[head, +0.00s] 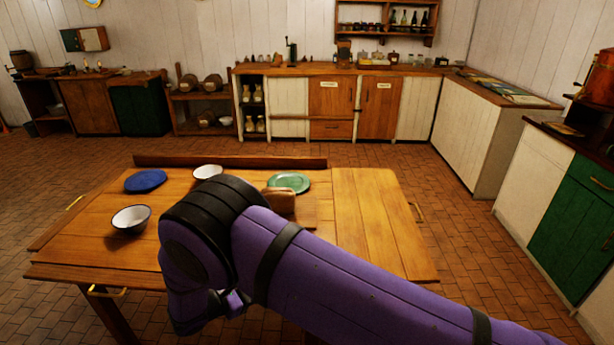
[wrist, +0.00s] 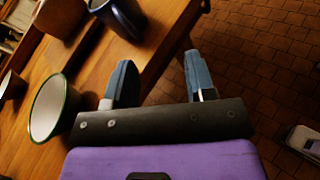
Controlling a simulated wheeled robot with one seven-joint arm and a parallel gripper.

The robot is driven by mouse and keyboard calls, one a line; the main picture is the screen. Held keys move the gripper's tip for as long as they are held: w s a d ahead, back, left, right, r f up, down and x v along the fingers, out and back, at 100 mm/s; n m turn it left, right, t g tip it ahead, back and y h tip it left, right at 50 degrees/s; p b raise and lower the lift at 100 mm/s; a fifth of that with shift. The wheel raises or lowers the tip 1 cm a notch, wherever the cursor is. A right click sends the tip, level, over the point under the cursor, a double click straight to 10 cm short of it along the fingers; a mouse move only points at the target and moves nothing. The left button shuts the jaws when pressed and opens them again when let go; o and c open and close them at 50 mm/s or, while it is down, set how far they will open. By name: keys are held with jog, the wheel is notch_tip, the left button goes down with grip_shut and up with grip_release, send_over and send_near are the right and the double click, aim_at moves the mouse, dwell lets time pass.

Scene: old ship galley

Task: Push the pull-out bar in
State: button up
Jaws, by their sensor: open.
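The wooden table (head: 90,250) has brass handles at its left edge (head: 75,203), front edge (head: 108,291) and right edge (head: 417,212). A narrow wooden strip (head: 50,228) runs along its left side. I cannot tell which of these parts is the pull-out bar, or how far it stands out. In the wrist view, my gripper (wrist: 158,72) is open, with nothing between its two blue-grey fingers. It hangs by the table edge (wrist: 165,65), with the floor beyond. In the head view, my arm hides most of the gripper and the table's front right part.
A white bowl (head: 131,219), another bowl (head: 207,172), a blue plate (head: 145,181) and a green plate (head: 289,183) stand on the table. Tiled floor (head: 465,250) is clear at right.

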jog(key=w+d+r+m+g+y, duration=0.2)
jog(key=d+r+m+g, duration=0.3)
jog(key=d+r, duration=1)
jog(key=w+d+r+m+g+y, duration=0.15)
jog(key=d+r+m+g, duration=0.25)
jog(key=d+r+m, duration=1.05)
jog(key=s+d+r+n+y, duration=0.1)
jog(key=s+d+r+y, duration=0.1)
jog(key=s+d+r, duration=0.5)
jog(key=s+d+r+n+y, duration=0.1)
jog(key=s+d+r+y, duration=0.2)
jog(key=s+r, duration=0.45)
jog(key=s+d+r+m+t+y, duration=0.1)
jog(key=s+d+m+t, duration=0.1)
jog(key=s, duration=0.4)
jog(key=s+d+r+m+t+y, duration=0.1)
jog(key=s+d+r+m+t, duration=0.1)
jog(key=s, duration=0.5)
jog(key=shift+d+r+m, duration=0.2)
jog(key=shift+d+m, duration=0.55)
jog(key=shift+m, duration=0.2)
jog(key=shift+c, duration=0.7)
jog(key=shift+w, duration=0.1)
